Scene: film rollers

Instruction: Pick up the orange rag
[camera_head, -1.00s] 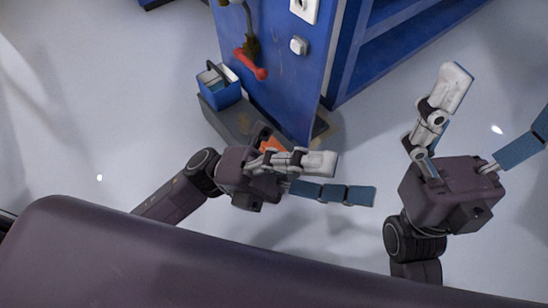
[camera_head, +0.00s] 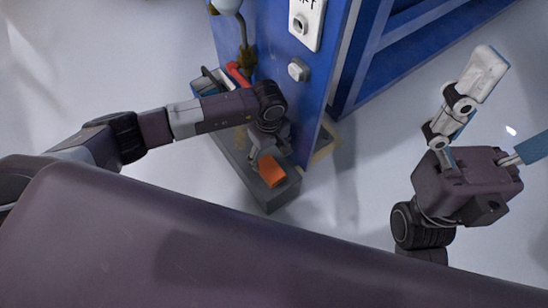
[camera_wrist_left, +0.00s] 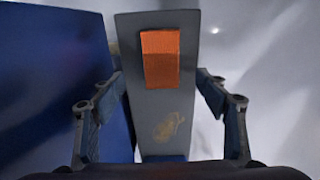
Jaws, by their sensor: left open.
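The orange rag (camera_head: 271,171) lies on the near end of a grey ledge (camera_head: 268,197) at the foot of a blue panel. In the left wrist view the rag (camera_wrist_left: 160,57) is a flat orange rectangle on the narrow grey top. My left gripper (camera_head: 266,150) is just beyond the rag in the head view, its fingers partly hidden by the wrist. In the left wrist view the open left gripper (camera_wrist_left: 161,88) has one finger on each side of the ledge, with nothing held. My right gripper (camera_head: 515,105) is spread open and empty over the floor at the right.
The blue panel (camera_head: 285,45) with a wall fitting (camera_head: 298,70) rises close behind the ledge. Blue shelving (camera_head: 400,50) stands behind. The floor at right is clear.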

